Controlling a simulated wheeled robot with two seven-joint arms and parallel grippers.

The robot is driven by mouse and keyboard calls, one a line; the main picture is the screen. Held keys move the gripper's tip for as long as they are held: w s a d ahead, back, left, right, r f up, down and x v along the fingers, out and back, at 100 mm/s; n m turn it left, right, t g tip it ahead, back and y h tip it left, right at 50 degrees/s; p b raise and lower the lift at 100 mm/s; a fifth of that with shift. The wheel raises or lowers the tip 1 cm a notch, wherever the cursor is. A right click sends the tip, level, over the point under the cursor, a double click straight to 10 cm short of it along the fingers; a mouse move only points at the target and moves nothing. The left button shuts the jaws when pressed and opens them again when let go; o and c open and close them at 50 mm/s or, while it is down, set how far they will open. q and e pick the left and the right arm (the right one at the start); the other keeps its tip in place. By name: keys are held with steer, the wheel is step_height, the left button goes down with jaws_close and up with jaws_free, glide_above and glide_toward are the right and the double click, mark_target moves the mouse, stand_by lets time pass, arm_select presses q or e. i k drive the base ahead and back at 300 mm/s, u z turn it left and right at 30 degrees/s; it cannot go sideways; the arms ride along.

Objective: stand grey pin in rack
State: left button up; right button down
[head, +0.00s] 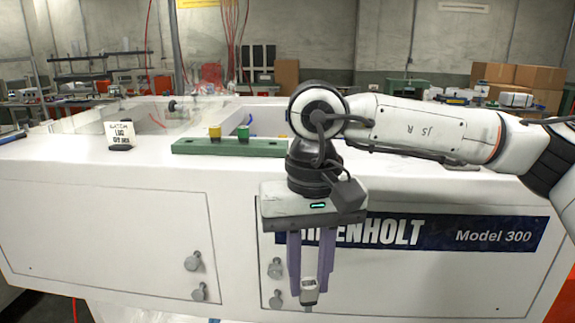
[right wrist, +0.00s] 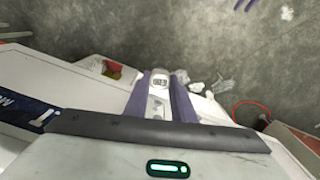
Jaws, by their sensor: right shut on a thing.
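My right gripper (head: 311,272) points down in front of the white machine, below the level of its top. Its two purple fingers are shut on a small light grey piece, which I take to be the grey pin (head: 309,293); its lower end shows at the fingertips. In the right wrist view the pin (right wrist: 161,82) sits between the fingers, its end towards the floor. The green rack (head: 190,147) lies on the machine top, left of and above my right gripper. A yellow-topped pin (head: 214,133) and a green pin (head: 243,133) stand on it. My left gripper is out of view.
The white machine (head: 110,215) has door knobs (head: 193,261) on its front, close to the gripper. A small lettered card (head: 120,135) stands on its top at the left. A clear-walled recess (head: 150,115) lies behind the card and rack. Cardboard boxes (head: 515,85) stand far behind.

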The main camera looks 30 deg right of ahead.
mark_target(273, 150)
steer(key=z, duration=0.05)
steer(key=k, duration=0.8)
steer(key=u, duration=0.8)
steer(key=i, duration=0.8)
steer(key=z, duration=0.45)
steer(key=i, duration=0.7)
steer(key=z, duration=0.75)
